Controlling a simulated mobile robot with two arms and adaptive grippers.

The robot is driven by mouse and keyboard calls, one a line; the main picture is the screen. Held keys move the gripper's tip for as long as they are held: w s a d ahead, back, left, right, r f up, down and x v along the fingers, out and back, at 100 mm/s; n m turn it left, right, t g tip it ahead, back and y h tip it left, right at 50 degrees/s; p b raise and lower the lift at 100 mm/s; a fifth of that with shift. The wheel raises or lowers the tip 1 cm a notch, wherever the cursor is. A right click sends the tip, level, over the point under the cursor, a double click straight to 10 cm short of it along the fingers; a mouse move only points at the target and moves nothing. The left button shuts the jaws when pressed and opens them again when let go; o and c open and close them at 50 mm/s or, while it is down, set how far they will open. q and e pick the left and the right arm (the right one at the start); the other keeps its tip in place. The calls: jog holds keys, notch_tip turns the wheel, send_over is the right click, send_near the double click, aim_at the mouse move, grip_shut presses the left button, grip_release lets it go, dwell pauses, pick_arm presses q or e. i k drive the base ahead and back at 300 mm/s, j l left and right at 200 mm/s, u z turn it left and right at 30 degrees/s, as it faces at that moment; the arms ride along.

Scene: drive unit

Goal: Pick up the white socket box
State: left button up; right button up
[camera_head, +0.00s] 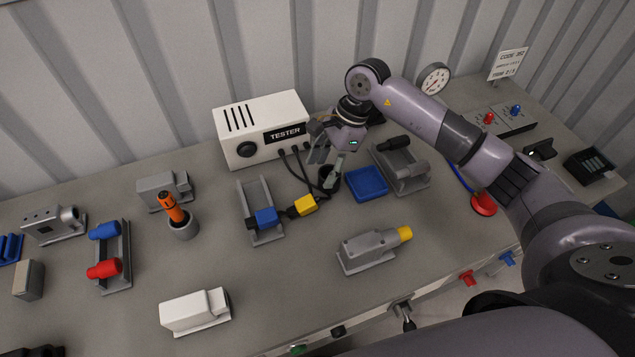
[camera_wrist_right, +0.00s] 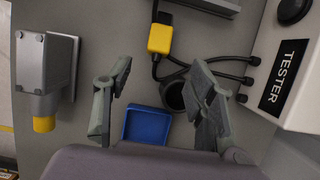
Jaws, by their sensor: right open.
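The white socket box (camera_head: 195,311) is a white block on a thin base. It lies on the grey bench near the front edge, left of centre, in the head view. I cannot make it out in the right wrist view. My right gripper (camera_head: 329,157) is open and empty beside the tester, far behind and to the right of the white box. Its two spread fingers also show in the right wrist view (camera_wrist_right: 158,105), with nothing gripped between them. My left gripper is not in view.
The white tester (camera_head: 262,127), a black cup (camera_head: 329,180) and a blue tray (camera_head: 367,183) are near my right gripper. A grey box with a yellow end (camera_head: 370,249) stands right of the white box. An orange-handled tool (camera_head: 172,208) stands in a grey cup behind it.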

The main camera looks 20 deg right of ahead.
aim_at(185, 315)
jog(key=u, duration=0.75)
jog(key=k, duration=0.3)
